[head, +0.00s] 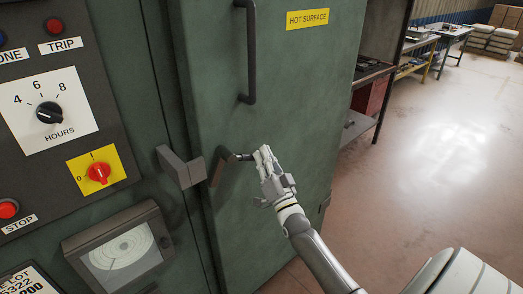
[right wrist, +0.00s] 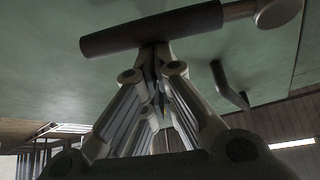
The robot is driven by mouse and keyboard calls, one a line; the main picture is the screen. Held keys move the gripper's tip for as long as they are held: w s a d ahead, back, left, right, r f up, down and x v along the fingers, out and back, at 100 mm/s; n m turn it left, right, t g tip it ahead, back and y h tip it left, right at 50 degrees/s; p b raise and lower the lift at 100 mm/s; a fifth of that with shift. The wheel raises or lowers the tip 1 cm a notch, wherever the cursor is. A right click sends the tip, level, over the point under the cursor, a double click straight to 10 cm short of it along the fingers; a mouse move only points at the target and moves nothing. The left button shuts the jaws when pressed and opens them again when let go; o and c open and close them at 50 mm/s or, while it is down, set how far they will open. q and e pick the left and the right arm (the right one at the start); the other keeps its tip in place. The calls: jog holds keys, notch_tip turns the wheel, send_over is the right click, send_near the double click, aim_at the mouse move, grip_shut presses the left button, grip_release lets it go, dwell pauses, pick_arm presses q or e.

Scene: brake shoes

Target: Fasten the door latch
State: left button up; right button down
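The green door (head: 290,110) stands at or near its frame; I cannot tell if it is fully closed. The dark latch handle (head: 228,158) is on the door's left edge, beside a grey latch block (head: 180,168) on the frame. In the right wrist view the handle bar (right wrist: 140,34) crosses just beyond the fingertips (right wrist: 155,52), which are drawn together. They touch or nearly touch the bar, and it does not lie between them. My left gripper is out of view.
A dark vertical pull handle (head: 249,55) is higher on the door. A control panel (head: 55,110) with knobs and a chart recorder (head: 120,250) are left of it. A shelf (head: 370,80) stands to the right, with open floor (head: 430,170) beyond.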

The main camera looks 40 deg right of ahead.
jog(key=a+f+m+g+h+p, duration=0.3)
jog(key=a+f+m+g+p, duration=0.2)
jog(key=m, duration=0.6)
jog(key=shift+s+a+f+m, duration=0.25)
jog(key=shift+a+f+m, duration=0.05)
jog(key=shift+a+f, duration=0.75)
jog(key=shift+f, duration=0.1)
